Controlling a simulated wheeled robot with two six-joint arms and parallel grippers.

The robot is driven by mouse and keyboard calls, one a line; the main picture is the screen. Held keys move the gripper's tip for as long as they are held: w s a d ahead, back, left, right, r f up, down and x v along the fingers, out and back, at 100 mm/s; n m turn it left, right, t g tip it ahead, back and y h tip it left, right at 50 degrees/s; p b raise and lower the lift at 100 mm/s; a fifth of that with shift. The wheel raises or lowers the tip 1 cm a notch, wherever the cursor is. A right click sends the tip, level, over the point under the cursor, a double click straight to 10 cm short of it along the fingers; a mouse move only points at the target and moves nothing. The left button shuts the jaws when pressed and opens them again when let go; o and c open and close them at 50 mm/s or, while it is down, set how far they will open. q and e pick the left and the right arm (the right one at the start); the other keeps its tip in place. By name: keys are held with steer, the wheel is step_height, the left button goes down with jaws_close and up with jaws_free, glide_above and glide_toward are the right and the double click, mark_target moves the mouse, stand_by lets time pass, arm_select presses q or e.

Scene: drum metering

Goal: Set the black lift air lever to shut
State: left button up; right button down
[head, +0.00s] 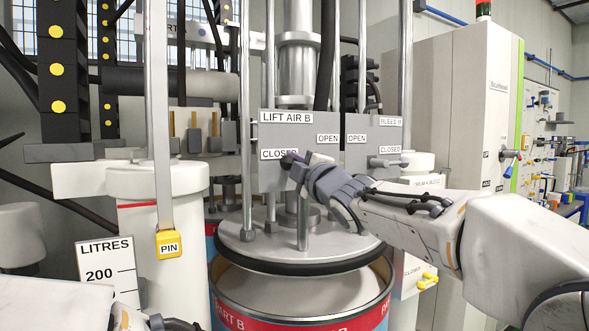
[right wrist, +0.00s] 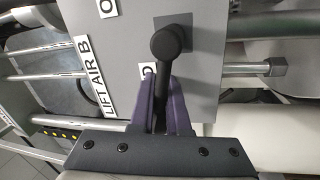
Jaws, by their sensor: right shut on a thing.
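The black lift air lever (right wrist: 167,48) sits on the grey LIFT AIR B panel (right wrist: 204,62). In the right wrist view its round hub is at the top and its arm runs down between my fingers. My right gripper (right wrist: 160,105) is shut on the lever's arm; it also shows in the head view (head: 297,165). The lever points to the panel's left, just below the CLOSED label (head: 279,153), which my gripper partly hides. The OPEN label (head: 328,139) is up and right. Only part of my left arm shows at the bottom left; its gripper is out of view.
The BLEED B panel (head: 374,126) with its own lever stands close to the right. Below is a round plate (head: 250,250) over the open red drum (head: 262,322). Upright rods and a yellow PIN tag (head: 169,244) stand to the left.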

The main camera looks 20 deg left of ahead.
steer(key=shift+s+a+f+n+g+y+b, duration=0.2)
steer(key=shift+f+n+b, duration=0.1)
steer(key=shift+n, duration=0.4)
steer(key=shift+s+a+f+n+g+y+b, duration=0.1)
steer(key=shift+f+n+y+b, duration=0.15)
steer(key=shift+n, duration=0.75)
steer(key=c, duration=0.9)
jaws_free()
steer(key=shift+f, duration=0.1)
steer(key=shift+d, duration=0.1)
